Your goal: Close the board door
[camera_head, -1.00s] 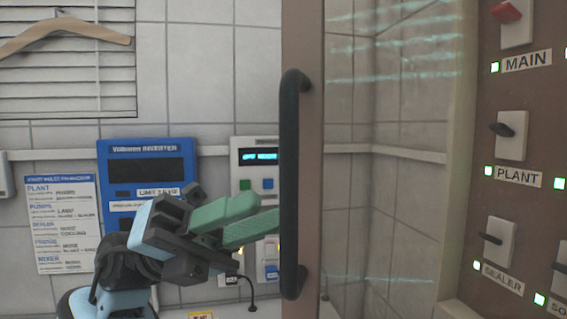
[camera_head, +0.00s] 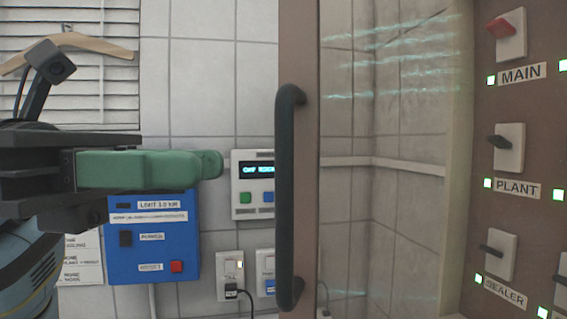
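The board door (camera_head: 309,200) stands open, seen as a glass pane in a brown frame. Its dark vertical handle (camera_head: 286,200) is on the frame's left part. To its right is the brown switch board (camera_head: 525,150) with labelled switches, MAIN, PLANT and others. My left gripper (camera_head: 212,165), with green fingers, comes in from the left, large and near the camera. Its fingertips point at the handle and stop short of it, with a gap in the picture. The fingers overlap from this angle, so their opening cannot be judged. My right gripper is not in view.
A blue inverter box (camera_head: 155,245) and a white control unit (camera_head: 253,195) are on the tiled wall behind. Sockets (camera_head: 231,270) with a plug and cable sit below. A wooden hanger (camera_head: 85,42) hangs before the blind at upper left.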

